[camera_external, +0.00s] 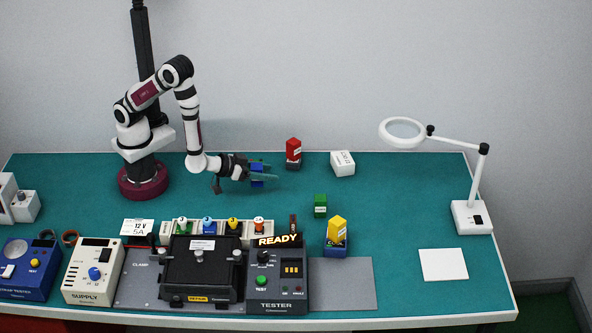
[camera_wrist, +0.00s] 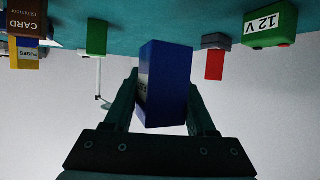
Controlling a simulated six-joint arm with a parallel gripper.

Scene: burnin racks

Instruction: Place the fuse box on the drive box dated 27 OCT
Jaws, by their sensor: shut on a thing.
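My gripper (camera_external: 257,176) is shut on a blue box (camera_external: 257,168) and holds it above the left-middle of the table. The blue box (camera_wrist: 165,85) also shows between the fingers in the wrist view, which is upside down. My gripper is apart from this stack. No 27 OCT date is readable, so I cannot tell which drive box carries it.
A red box (camera_external: 293,148) stands on a dark base behind my gripper. A white-topped box (camera_external: 343,162) and a green box (camera_external: 320,205) stand right of it. The tester (camera_external: 279,278) shows READY. A magnifier lamp (camera_external: 472,216) and white sheet (camera_external: 443,264) are at the right; open table lies between.

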